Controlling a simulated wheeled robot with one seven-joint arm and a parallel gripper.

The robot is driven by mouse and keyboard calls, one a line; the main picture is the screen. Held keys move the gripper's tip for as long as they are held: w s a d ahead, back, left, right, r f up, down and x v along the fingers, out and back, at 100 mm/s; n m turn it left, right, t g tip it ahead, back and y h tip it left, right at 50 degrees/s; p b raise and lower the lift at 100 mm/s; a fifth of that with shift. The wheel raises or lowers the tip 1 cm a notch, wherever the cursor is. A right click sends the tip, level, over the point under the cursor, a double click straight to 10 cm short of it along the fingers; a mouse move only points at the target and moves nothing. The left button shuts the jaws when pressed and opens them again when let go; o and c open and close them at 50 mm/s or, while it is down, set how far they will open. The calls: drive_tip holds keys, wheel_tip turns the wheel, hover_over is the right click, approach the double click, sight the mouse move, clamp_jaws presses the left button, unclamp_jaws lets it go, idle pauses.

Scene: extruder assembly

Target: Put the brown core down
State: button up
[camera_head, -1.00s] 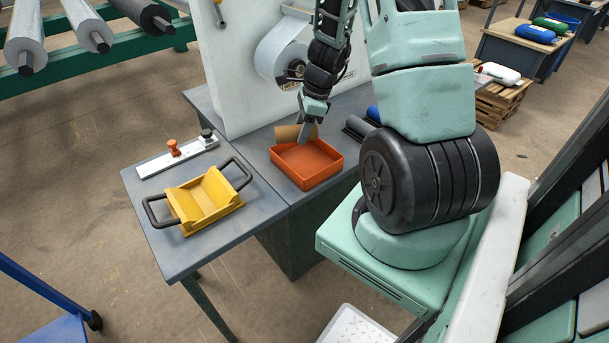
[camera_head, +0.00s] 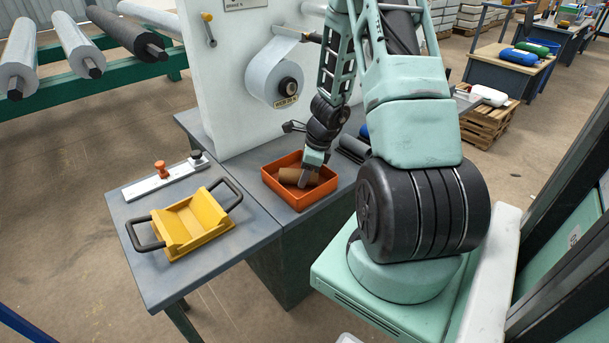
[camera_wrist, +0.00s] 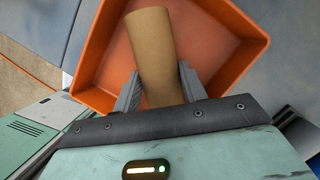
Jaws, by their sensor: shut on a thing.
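The brown core (camera_head: 290,175) is a short cardboard tube. It lies lengthwise inside the walls of the orange tray (camera_head: 296,203) on the grey table. My gripper (camera_head: 307,180) reaches down into the tray and is shut on the core near its right end. In the wrist view the core (camera_wrist: 152,50) sits between the two grey fingers (camera_wrist: 160,88), with the orange tray floor (camera_wrist: 205,45) behind it. I cannot tell whether the core touches the tray floor. The core's near end is hidden by my gripper.
A yellow cradle (camera_head: 190,224) with black handles stands left of the tray. A white bar with an orange knob (camera_head: 160,168) lies behind it. The white machine panel with a film roll (camera_head: 275,75) rises behind the tray. Dark cylinders (camera_head: 354,148) lie to the right.

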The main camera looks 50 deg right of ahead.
drive_tip(key=shift+f, duration=0.1)
drive_tip(key=o, duration=1)
